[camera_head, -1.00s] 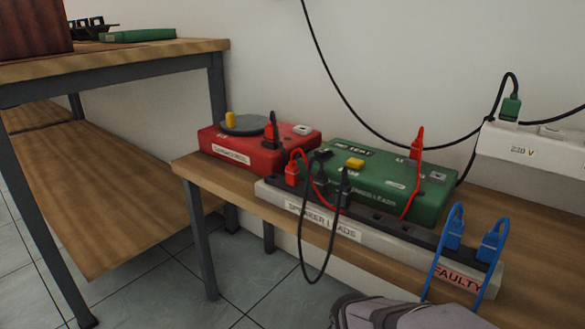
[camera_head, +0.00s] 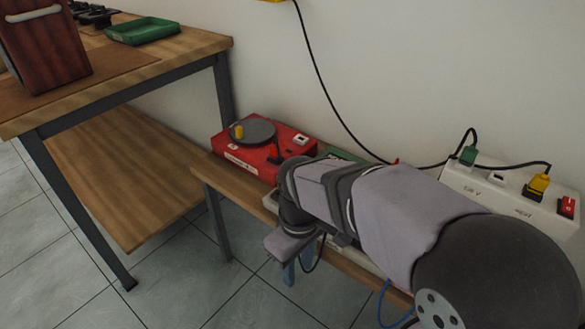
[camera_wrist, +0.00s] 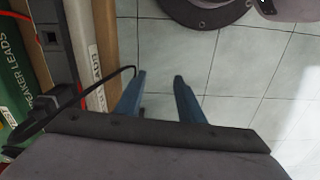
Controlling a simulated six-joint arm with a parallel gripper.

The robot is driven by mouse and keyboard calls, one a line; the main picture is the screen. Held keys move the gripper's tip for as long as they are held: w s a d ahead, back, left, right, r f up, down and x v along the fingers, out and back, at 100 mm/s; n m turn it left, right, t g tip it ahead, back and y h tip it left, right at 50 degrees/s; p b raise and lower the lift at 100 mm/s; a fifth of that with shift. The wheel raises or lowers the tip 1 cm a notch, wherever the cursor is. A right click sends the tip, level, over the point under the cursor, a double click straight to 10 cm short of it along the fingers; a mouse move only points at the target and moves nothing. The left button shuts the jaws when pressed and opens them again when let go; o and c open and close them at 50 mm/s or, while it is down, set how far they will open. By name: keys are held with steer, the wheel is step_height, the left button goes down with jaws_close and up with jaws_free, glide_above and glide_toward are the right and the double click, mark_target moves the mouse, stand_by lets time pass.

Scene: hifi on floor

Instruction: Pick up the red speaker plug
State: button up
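My gripper (camera_head: 297,267) hangs beside the bench's front edge in the head view. In the wrist view its two blue fingers (camera_wrist: 158,78) stand apart with only floor tiles between them, so it is open and empty. The red speaker plug cannot be made out now; my arm covers most of the lead strip. In the wrist view the strip (camera_wrist: 50,15) lies left of the fingers, with an empty socket and a black plug (camera_wrist: 48,102) on it. A small red tip (camera_head: 396,161) shows behind my arm; I cannot tell which plug it belongs to.
The red box (camera_head: 225,147) with a grey disc stands at the bench's left end. The green box (camera_wrist: 14,100) is mostly hidden by my arm. A white 230 V socket box (camera_head: 470,183) is at right. A higher wooden table (camera_head: 180,50) stands left.

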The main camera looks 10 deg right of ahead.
steer(key=shift+n, duration=0.3)
steer(key=w+r+p, duration=0.5)
steer(key=p, duration=0.4)
steer(key=w+r+p, duration=0.5)
steer(key=r+p, duration=0.1)
steer(key=p, duration=0.3)
steer(key=w+d+r+p, duration=0.1)
steer(key=w+r+p, duration=0.4)
steer(key=p, duration=0.4)
steer(key=shift+w+r+p, duration=0.2)
steer(key=shift+r+p, duration=0.05)
steer(key=shift+p, duration=0.15)
steer(key=shift+a+f, duration=0.1)
steer(key=shift+f, duration=0.45)
steer(key=shift+s+f, duration=0.2)
steer(key=shift+f, duration=1.65)
steer(key=shift+s+f, duration=0.15)
steer(key=shift+f, duration=1.65)
steer(key=shift+c, duration=0.7)
jaws_close()
